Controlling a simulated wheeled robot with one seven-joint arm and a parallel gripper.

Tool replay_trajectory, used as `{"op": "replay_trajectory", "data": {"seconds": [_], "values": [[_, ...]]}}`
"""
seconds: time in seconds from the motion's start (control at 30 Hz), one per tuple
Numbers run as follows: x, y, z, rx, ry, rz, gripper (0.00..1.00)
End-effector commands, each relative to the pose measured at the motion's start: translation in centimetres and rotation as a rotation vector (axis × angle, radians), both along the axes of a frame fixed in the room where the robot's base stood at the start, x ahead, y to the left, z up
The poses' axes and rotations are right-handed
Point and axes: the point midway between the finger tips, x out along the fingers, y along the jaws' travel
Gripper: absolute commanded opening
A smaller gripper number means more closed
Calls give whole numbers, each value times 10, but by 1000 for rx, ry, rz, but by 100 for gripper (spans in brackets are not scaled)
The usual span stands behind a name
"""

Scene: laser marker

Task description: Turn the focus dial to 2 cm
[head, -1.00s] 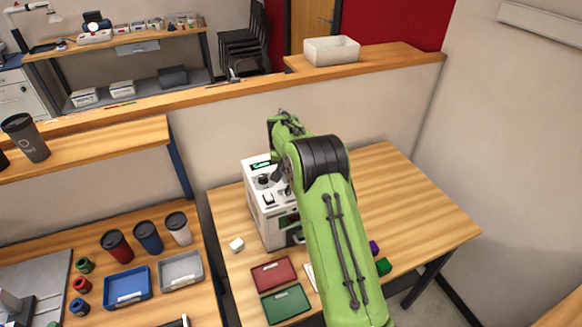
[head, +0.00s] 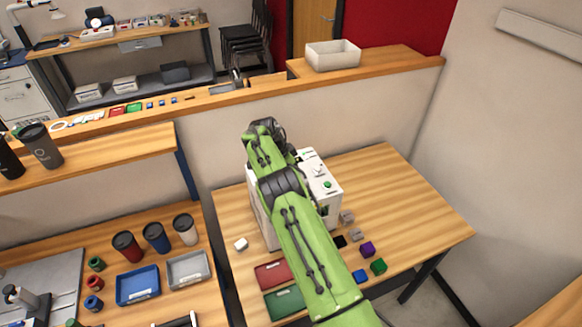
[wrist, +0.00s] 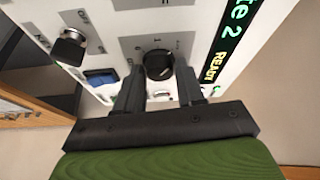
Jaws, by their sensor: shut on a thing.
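The white laser marker (head: 318,180) stands on the wooden table, partly covered by my arm in the head view. In the wrist view its panel (wrist: 205,45) carries a round black dial (wrist: 158,64) on a grey scale plate. My gripper (wrist: 158,82) has one finger on each side of this dial and is shut on it. A second dark knob (wrist: 68,48) sits on another grey plate to the left. My gripper is hidden in the head view.
A display (wrist: 228,45) beside the dial shows green "te 2" and yellow "READY". A blue button or switch (wrist: 100,77) lies left of my fingers. Red (head: 270,273) and green (head: 285,302) trays and several small cubes lie on the table. The table's right side is clear.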

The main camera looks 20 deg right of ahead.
Motion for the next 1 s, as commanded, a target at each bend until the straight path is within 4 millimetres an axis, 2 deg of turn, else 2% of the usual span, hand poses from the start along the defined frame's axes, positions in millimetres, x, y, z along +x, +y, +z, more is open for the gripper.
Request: {"op": "replay_trajectory", "data": {"seconds": [0.37,0.87,0.9,1.0], "values": [[0,0,-2,3,2,-114,8],[0,1,-2,4,3,-129,8],[0,1,-2,4,3,-129,40],[0,0,-2,3,2,-129,55]]}}
